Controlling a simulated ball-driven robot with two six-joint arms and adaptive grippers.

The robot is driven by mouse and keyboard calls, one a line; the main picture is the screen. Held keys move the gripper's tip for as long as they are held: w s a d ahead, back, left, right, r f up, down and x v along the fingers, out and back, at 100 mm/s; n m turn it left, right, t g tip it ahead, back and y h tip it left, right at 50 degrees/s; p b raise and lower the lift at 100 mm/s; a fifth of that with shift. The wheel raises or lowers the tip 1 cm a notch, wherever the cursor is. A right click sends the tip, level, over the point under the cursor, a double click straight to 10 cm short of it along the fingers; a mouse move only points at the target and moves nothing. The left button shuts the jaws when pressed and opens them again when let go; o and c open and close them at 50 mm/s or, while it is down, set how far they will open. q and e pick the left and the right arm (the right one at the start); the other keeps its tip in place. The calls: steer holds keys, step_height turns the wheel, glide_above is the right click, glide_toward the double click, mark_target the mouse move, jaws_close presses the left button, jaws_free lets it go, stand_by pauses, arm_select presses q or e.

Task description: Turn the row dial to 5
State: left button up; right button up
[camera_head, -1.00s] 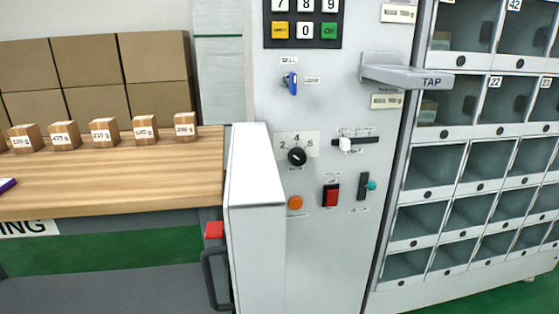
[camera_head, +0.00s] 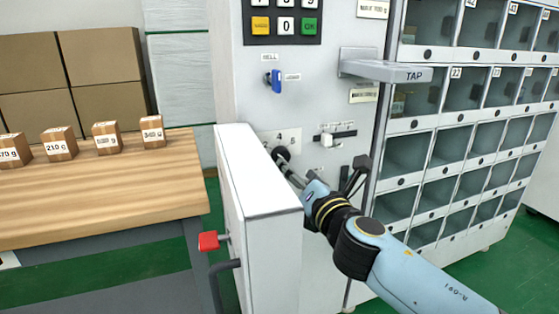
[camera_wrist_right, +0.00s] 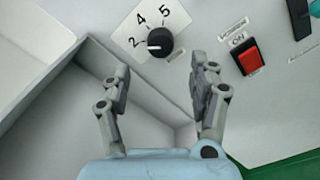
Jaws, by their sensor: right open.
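The row dial (camera_head: 281,153) is a round black knob on a white plate on the machine's grey front panel. In the right wrist view the dial (camera_wrist_right: 160,43) shows the labels 2, 4 and 5 around it, and its white mark points left, toward the 2 side. My right gripper (camera_wrist_right: 158,75) is open and empty, its two fingers apart, one to each side below the dial in that picture. In the head view my right gripper (camera_head: 288,168) is at the dial and hides part of it and its plate. My left gripper is not in view.
A white box-like panel (camera_head: 256,178) juts out left of the dial, close to my gripper. A red rocker switch (camera_wrist_right: 248,58) is to the dial's right, a slider (camera_head: 326,140) and blue knob (camera_head: 275,81) nearby. A TAP ledge (camera_head: 385,70) sticks out above.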

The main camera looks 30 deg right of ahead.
mark_target(281, 156)
steer(key=x, duration=0.7)
steer(key=shift+w, duration=0.1)
steer(key=c, duration=1.1)
